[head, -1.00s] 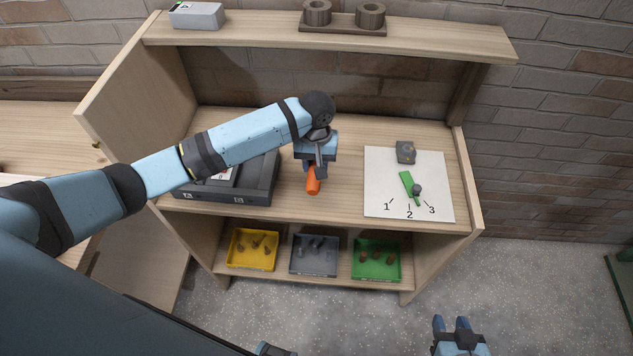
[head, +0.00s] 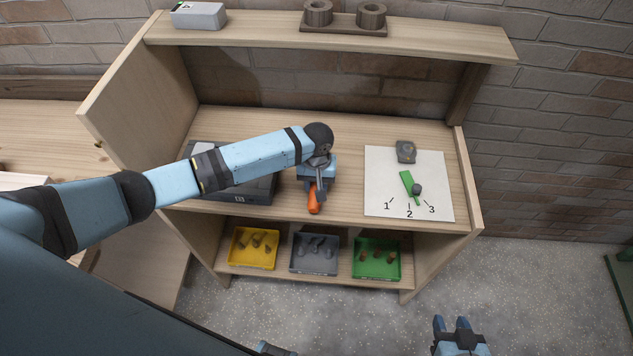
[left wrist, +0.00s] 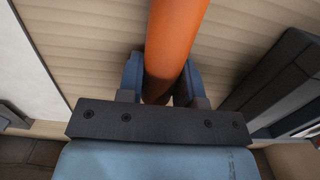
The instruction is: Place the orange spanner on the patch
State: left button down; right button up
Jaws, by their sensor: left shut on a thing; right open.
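My left gripper (head: 316,186) is shut on the orange spanner (head: 314,205) over the cabinet's worktop, near its front edge. In the left wrist view the spanner (left wrist: 172,45) stands out as a thick orange shaft between the two blue fingers (left wrist: 160,78). Its far end is cut off there, and the gripper hides part of it in the head view. I cannot tell whether it touches the worktop. I cannot make out for sure which surface is the patch. My right gripper (head: 452,325) is open and empty above the floor at the bottom right.
A dark case (head: 250,190) lies left of my left gripper. A white board (head: 380,180) with a green lever and numbers lies to the right. Bare worktop (head: 349,150) lies between. Yellow, grey and green trays (head: 400,262) stand on the lower shelf.

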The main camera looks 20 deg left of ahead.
pick_arm(q)
jog(key=c, duration=0.8)
grip_release()
jog(key=shift+f, duration=0.1)
notch_tip(320, 180, up, 12)
jog(key=s+d+f+m+t+h, duration=0.4)
jog(key=s+d+f+t+h, duration=0.15)
jog(key=s+d+f, duration=0.35)
jog(key=s+a+f+t, duration=0.1)
jog(key=s+a+t, duration=0.1)
jog(key=s+a, duration=0.1)
jog(key=s+a+f+m+t+y, duration=0.1)
jog(key=s+a+t, duration=0.1)
jog(key=s, duration=0.4)
jog(key=s+a+f+m+t+y, duration=0.1)
jog(key=s+a+t, duration=0.1)
jog(key=s+a, duration=0.2)
jog(key=shift+s+a+f+y+b, duration=0.25)
jog(key=shift+s+b, duration=0.15)
jog(key=shift+s, duration=0.2)
